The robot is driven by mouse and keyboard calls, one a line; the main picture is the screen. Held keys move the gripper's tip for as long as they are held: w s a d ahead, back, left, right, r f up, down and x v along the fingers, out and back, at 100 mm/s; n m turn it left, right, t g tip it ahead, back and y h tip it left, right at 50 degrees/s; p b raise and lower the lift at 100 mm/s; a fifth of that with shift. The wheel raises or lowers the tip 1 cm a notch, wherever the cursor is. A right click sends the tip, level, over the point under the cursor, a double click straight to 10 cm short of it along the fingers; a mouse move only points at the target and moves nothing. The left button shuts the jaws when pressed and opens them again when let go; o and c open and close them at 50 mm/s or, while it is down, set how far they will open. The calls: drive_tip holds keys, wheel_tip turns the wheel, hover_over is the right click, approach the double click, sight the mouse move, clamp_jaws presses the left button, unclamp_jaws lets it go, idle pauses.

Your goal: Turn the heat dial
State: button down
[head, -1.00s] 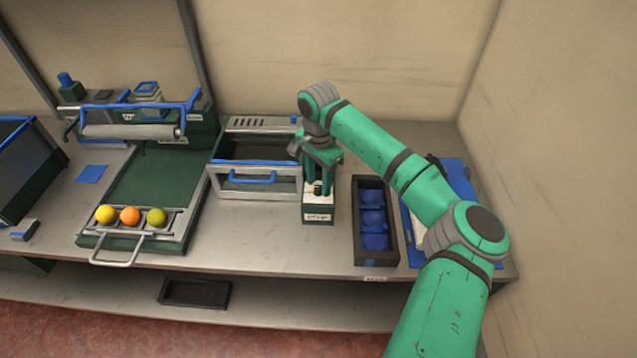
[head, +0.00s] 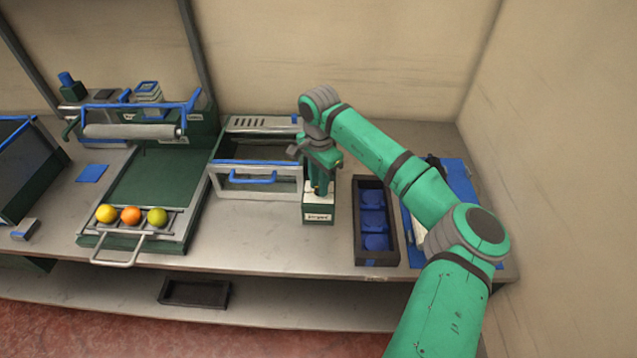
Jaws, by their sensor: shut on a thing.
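The heat dial sits on top of a small green and white box (head: 319,208) with a label on its front, right of the open-fronted drawer unit. My gripper (head: 319,188) points straight down over this box and is shut on the dial. The fingers cover most of the dial, so its pointer and setting cannot be read.
The drawer unit (head: 258,180) with a blue handle stands just left of the box. A dark tray (head: 360,256) with blue cups is to the right. Three fruits (head: 131,215) lie on a rack at the left. The bench front between them is clear.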

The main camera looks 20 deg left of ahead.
drive_tip(key=m, duration=0.4)
drive_tip(key=shift+w+d+m, duration=0.1)
drive_tip(key=shift+d+m, duration=0.05)
drive_tip(key=shift+m, duration=0.15)
drive_tip(key=m, duration=0.4)
drive_tip(key=shift+m, duration=0.3)
drive_tip(key=m, duration=0.4)
drive_tip(key=shift+m, duration=0.3)
drive_tip(key=m, duration=1.3)
drive_tip(key=shift+m, duration=0.3)
drive_tip(key=m, duration=0.4)
drive_tip(key=shift+m, duration=2.1)
